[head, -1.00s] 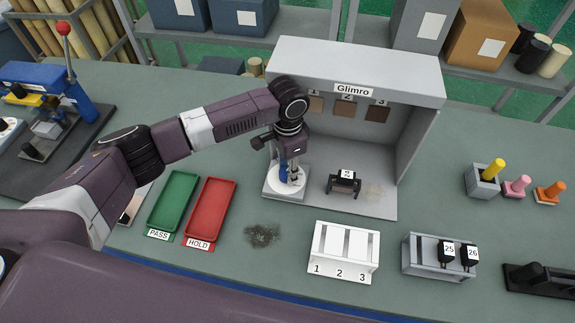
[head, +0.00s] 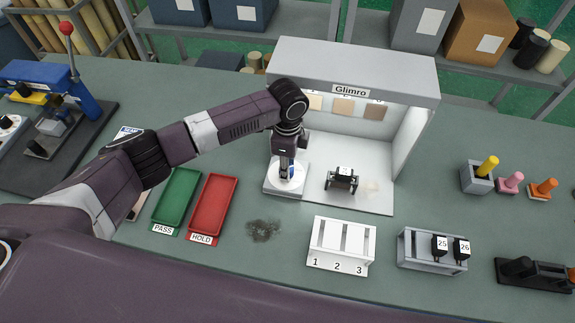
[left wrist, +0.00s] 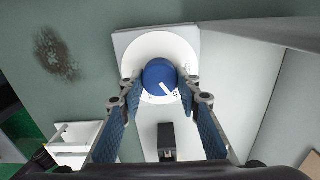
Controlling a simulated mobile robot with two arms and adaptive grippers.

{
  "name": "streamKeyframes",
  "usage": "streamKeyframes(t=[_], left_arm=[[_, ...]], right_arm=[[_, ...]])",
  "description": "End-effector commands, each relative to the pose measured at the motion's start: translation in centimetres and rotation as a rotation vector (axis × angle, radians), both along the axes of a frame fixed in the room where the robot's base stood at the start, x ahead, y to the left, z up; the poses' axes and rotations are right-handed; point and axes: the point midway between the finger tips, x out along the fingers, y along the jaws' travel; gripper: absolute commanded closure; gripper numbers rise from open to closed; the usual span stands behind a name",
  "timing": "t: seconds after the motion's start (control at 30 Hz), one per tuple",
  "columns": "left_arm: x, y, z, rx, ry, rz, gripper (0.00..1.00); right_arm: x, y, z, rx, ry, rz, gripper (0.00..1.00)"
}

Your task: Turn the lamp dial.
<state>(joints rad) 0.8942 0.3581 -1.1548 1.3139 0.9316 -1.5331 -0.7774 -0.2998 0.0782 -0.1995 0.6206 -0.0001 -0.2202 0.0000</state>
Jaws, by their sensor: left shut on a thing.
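The blue lamp dial (left wrist: 160,74) with a white pointer mark sits on a round white face (left wrist: 136,58) on a grey base, seen in the left wrist view. My left gripper (left wrist: 160,88) is shut on the dial, one finger on each side. In the head view, my left gripper (head: 286,170) points down at the dial base (head: 272,190) at the left of the Glimro booth (head: 352,58), hiding most of the dial. The booth interior is brightly lit. My right gripper is out of view.
A small black stand (head: 342,180) is on the booth floor. Green PASS tray (head: 175,198) and red HOLD tray (head: 214,205) lie to the left. A white numbered rack (head: 341,243) and a grey rack (head: 420,250) stand in front. A dark smudge (head: 263,230) marks the bench.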

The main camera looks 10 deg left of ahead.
Motion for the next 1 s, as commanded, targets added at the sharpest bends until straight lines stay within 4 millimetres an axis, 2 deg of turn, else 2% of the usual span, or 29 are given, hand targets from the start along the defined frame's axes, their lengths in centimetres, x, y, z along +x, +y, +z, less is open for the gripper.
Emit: streamKeyframes(t=[0.53, 0.57, 0.7, 1.0], left_arm=[[0.08, -0.09, 0.09, -0.002, -0.003, -0.023, 0.93], [0.08, -0.09, 0.09, -0.002, -0.003, -0.023, 0.66], [0.06, -0.07, 0.07, -0.002, -0.002, -0.023, 0.51], [0.04, -0.04, 0.22, -0.001, -0.001, -0.022, 0.51]], right_arm=[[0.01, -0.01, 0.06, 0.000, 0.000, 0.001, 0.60], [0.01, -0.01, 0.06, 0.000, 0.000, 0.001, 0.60], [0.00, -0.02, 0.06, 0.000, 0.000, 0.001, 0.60], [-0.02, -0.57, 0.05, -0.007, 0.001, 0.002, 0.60]])
